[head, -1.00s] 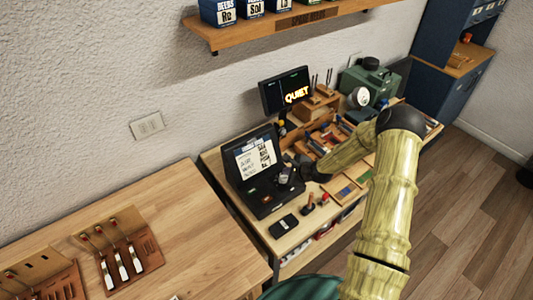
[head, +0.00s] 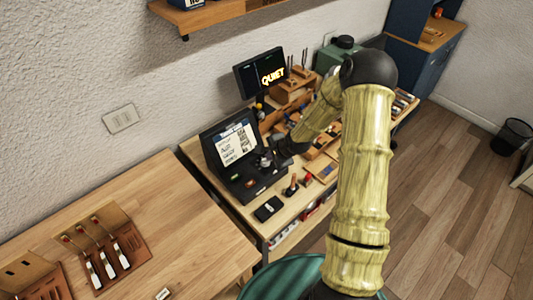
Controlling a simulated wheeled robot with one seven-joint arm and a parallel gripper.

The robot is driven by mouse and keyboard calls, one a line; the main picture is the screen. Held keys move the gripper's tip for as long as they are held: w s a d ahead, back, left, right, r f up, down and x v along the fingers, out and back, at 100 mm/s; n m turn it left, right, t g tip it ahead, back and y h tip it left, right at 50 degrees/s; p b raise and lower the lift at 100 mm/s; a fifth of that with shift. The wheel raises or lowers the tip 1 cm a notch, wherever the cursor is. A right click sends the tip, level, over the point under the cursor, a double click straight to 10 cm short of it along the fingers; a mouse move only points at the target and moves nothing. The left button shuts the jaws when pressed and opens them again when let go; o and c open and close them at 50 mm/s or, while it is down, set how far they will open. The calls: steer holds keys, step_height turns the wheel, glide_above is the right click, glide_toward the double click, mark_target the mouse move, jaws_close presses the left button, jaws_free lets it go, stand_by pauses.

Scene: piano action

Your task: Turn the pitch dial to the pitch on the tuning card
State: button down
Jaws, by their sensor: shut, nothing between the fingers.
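A black case (head: 243,184) stands open on the workbench. A white card (head: 235,143) with lines of dark print fills its raised lid; the print is too small to read. I cannot make out the pitch dial for certain among the small parts on the case's base. My gripper (head: 268,158) is dark and small in the head view, at the right side of the case, close to its base. It is shut with nothing held. I cannot tell whether it touches the case.
A black flat device (head: 268,208) and small red-topped tools (head: 292,185) lie in front of the case. Wooden racks and trays (head: 292,90) crowd the bench behind my arm. A wooden table (head: 180,215) with tools in leather holders (head: 105,249) is at left.

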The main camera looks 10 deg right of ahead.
steer(key=s+r+n+g+h+b, duration=0.1)
steer(key=s+r+n, duration=0.6)
steer(key=s, duration=0.5)
steer(key=s+r+n+g+h+b, duration=0.2)
steer(key=s+r+n, duration=0.5)
steer(key=s, duration=0.5)
steer(key=shift+s+r+n, duration=0.25)
steer(key=shift+r+n, duration=0.1)
steer(key=shift+n, duration=0.35)
